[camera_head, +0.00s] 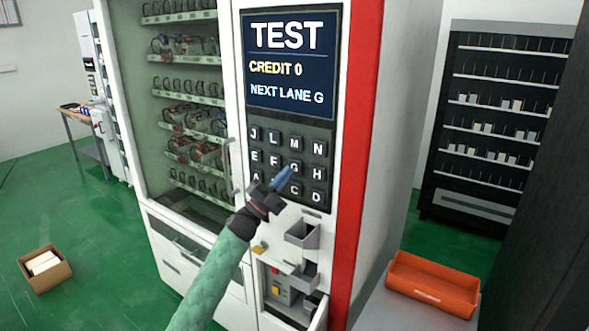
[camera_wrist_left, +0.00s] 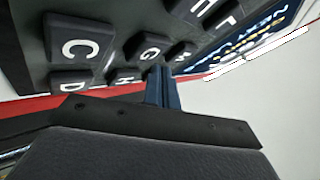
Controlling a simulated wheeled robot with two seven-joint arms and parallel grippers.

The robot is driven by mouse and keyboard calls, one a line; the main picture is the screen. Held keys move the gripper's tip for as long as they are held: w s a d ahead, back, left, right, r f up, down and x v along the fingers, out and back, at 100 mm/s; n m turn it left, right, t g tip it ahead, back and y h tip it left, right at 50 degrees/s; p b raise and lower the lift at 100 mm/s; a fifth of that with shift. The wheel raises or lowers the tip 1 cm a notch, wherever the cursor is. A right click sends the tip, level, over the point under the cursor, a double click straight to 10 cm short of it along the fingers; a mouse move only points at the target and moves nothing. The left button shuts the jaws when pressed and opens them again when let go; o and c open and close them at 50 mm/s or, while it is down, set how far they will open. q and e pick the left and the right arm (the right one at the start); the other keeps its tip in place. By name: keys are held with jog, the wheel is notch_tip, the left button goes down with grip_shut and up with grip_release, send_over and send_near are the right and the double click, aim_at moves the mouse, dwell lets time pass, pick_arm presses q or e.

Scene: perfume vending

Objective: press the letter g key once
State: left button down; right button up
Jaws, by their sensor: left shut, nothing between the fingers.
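The letter G key (camera_head: 295,167) is a dark square key with a white letter, in the middle row of the keypad (camera_head: 324,208) on the vending machine. It also shows in the left wrist view (camera_wrist_left: 150,50). My left gripper (camera_head: 284,176) is shut and empty, its blue fingertips pointing at the keypad just below and left of the G. The B key area is hidden behind the fingers. My right gripper is not in view.
The screen (camera_head: 291,60) above the keys reads TEST, CREDIT 0 and a line ending LANE G. Small grey trays (camera_head: 302,235) jut out below the keypad. An orange bin (camera_head: 432,284) stands at right. A cardboard box (camera_head: 45,272) lies on the green floor.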

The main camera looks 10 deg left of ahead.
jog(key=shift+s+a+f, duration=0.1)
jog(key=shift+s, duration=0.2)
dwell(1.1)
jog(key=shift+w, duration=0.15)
pick_arm(q)
jog(key=shift+w+d+b, duration=0.15)
jog(key=shift+w+b, duration=0.15)
jog(key=shift+w, duration=0.1)
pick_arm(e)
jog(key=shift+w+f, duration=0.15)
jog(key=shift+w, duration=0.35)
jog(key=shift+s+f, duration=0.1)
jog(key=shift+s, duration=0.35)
